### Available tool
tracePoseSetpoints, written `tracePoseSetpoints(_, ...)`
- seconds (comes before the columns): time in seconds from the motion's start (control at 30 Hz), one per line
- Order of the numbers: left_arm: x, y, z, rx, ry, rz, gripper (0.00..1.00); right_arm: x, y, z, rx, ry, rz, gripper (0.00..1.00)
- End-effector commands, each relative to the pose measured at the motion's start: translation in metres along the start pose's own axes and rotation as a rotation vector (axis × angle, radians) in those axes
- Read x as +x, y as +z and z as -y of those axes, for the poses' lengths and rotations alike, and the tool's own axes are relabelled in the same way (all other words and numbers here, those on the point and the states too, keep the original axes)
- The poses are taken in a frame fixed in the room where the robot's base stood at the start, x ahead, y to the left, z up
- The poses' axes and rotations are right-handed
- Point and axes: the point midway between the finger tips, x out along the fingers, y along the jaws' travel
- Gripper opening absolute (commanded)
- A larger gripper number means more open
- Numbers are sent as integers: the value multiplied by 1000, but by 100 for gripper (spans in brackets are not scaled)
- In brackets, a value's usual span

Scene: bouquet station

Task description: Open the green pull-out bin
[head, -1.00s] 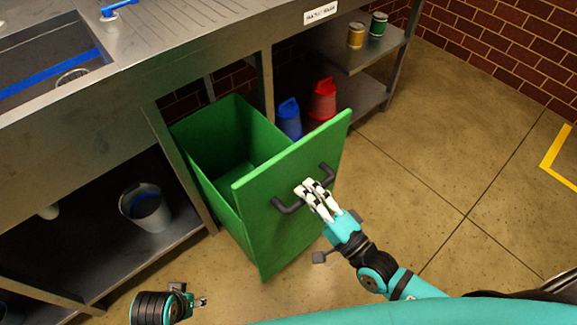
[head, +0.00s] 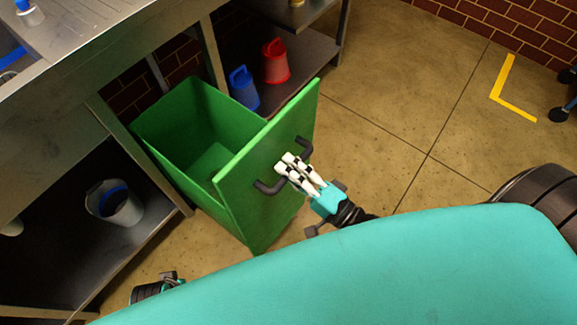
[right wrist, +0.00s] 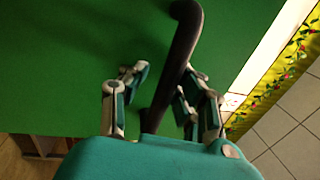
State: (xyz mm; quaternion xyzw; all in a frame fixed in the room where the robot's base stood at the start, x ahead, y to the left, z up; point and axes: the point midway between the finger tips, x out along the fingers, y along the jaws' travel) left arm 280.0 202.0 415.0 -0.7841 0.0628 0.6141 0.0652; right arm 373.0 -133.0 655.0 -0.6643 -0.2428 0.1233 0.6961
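The green pull-out bin (head: 240,175) stands pulled out from under the steel counter, its inside in view and seemingly empty. A dark bar handle (head: 270,187) is on its front panel. My right gripper (head: 290,165) is at this handle. In the right wrist view the handle (right wrist: 182,45) runs between the spread fingers of the right gripper (right wrist: 165,90), with a gap on the left side; the fingers look open around it. My left gripper (head: 172,277) shows only in small part at the lower left, and its fingers are unclear.
A blue jug (head: 243,88) and a red jug (head: 275,62) stand on the low shelf behind the bin. A grey bucket (head: 114,203) is on the lower shelf to the left. Open floor (head: 400,110) lies to the right, with a yellow corner mark (head: 497,88).

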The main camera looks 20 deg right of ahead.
Motion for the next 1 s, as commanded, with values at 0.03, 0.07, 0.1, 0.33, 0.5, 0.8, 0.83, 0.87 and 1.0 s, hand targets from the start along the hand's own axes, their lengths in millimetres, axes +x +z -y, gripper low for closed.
tracePoseSetpoints(0.03,0,0,0,0,0,0,40,1,0,1,0,-3,0,38)
tracePoseSetpoints(0.07,0,0,0,0,0,0,40,1,0,2,0,-4,-1,40)
tracePoseSetpoints(0.1,0,0,0,0,0,0,40,1,0,2,-1,-5,-1,40)
tracePoseSetpoints(0.33,-1,0,0,-2,0,2,40,0,-1,3,-1,-8,-1,40)
tracePoseSetpoints(0.5,-1,0,0,-1,0,1,40,-17,0,2,-1,-5,0,40)
tracePoseSetpoints(0.8,-1,0,0,-1,0,1,40,-80,0,1,-2,-2,1,40)
tracePoseSetpoints(0.83,-1,0,0,-1,0,1,40,-86,0,1,-1,-1,1,40)
tracePoseSetpoints(0.87,-1,0,0,-1,0,1,40,-91,0,1,-1,-3,0,40)
tracePoseSetpoints(1.0,-1,0,0,-1,0,1,40,-110,0,1,-1,-5,0,40)
